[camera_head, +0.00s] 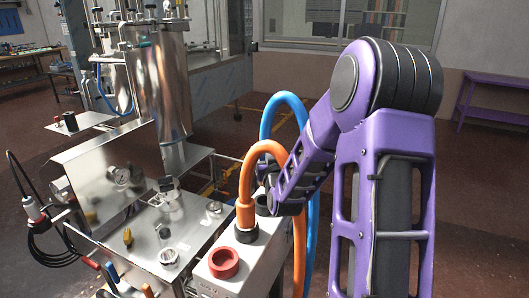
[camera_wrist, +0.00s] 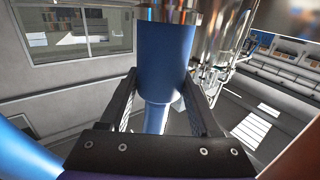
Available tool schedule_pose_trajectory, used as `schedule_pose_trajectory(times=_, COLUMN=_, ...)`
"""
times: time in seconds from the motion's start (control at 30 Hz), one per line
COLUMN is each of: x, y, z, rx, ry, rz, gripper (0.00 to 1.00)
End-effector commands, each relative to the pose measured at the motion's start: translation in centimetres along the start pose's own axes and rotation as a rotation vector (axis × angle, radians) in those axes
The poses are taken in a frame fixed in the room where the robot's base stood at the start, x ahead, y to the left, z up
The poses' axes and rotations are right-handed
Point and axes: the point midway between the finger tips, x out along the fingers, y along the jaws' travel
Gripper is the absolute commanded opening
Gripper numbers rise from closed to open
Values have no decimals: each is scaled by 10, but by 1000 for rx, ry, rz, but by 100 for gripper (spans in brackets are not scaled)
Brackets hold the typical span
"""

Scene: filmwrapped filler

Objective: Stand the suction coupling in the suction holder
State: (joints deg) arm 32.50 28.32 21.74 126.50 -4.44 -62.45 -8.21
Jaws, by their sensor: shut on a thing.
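My gripper (camera_wrist: 162,90) is shut on a thick blue sleeve, which I take to be the suction coupling (camera_wrist: 166,50), in the wrist view. A metal band shows at its upper end, cut off by the picture edge. In the head view a blue hose (camera_head: 287,97) arches behind the orange hose to my gripper (camera_head: 268,198), and the coupling itself is hidden there. I cannot tell which is the suction holder.
The orange hose (camera_head: 246,175) rises from the collar and arches close beside my gripper. A steel machine with a tank (camera_head: 160,90) and a panel with valves and gauges (camera_head: 122,178) stands at left. A purple bench (camera_head: 495,90) is far right. Floor right of my arm is clear.

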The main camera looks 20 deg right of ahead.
Motion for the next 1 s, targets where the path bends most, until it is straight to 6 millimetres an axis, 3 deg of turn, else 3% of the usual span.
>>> schedule_pose_trajectory(times=0.27, x=0, y=-1, z=0, rx=1, ry=5, rz=0, gripper=0)
schedule_pose_trajectory(times=1.0, x=0, y=0, z=38, rx=1, ry=4, rz=0, gripper=0)
